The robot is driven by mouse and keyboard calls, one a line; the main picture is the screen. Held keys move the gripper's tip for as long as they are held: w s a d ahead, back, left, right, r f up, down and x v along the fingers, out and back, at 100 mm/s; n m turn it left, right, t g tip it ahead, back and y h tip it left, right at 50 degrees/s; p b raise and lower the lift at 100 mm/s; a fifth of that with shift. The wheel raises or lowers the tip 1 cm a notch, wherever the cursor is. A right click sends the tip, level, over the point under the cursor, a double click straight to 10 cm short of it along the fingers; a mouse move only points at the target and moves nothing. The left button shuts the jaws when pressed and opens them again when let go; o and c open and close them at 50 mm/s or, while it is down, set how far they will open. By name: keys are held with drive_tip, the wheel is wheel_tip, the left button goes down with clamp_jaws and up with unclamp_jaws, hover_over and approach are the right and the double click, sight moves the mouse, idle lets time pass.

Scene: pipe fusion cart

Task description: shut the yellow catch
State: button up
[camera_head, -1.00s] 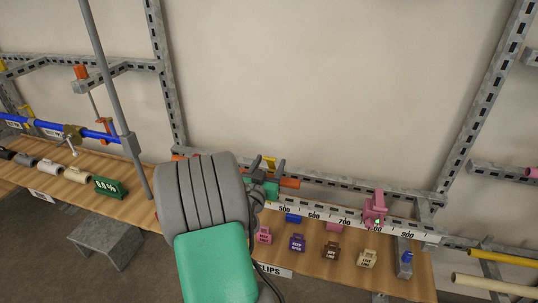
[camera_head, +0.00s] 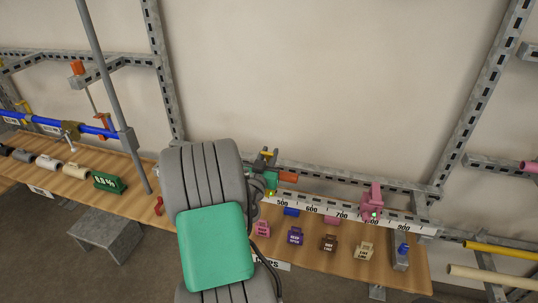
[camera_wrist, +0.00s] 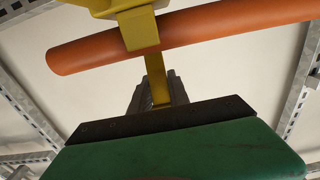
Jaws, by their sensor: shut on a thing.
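The yellow catch (camera_wrist: 140,28) is at the top of the wrist view, across an orange pipe (camera_wrist: 220,29). A narrow yellow bar (camera_wrist: 156,75) runs down from it to the grey fingers of my gripper (camera_wrist: 157,92). My gripper is shut on this yellow bar; the dark-edged green body below hides its lower end. I cannot tell whether the catch is fully seated.
A white numbered scale (camera_head: 330,209) runs along the bench (camera_head: 310,260), with a pink clamp (camera_head: 372,200) on it. Several labelled clips lie in front. A grey upright pole (camera_head: 112,85) and a green 88% block (camera_head: 108,182) stand left of my arm.

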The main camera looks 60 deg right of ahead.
sight(267, 157)
clamp_jaws()
idle(0.8)
idle(1.1)
drive_tip(key=o, duration=1)
unclamp_jaws()
drive_tip(key=a+b, duration=0.1)
drive_tip(key=a, duration=0.1)
drive_tip(key=s+a+b, duration=0.1)
drive_tip(key=a, duration=0.2)
drive_tip(key=a+b, duration=0.1)
drive_tip(key=a, duration=0.1)
drive_tip(key=shift+s+a, duration=0.15)
drive_tip(key=shift+a, duration=0.2)
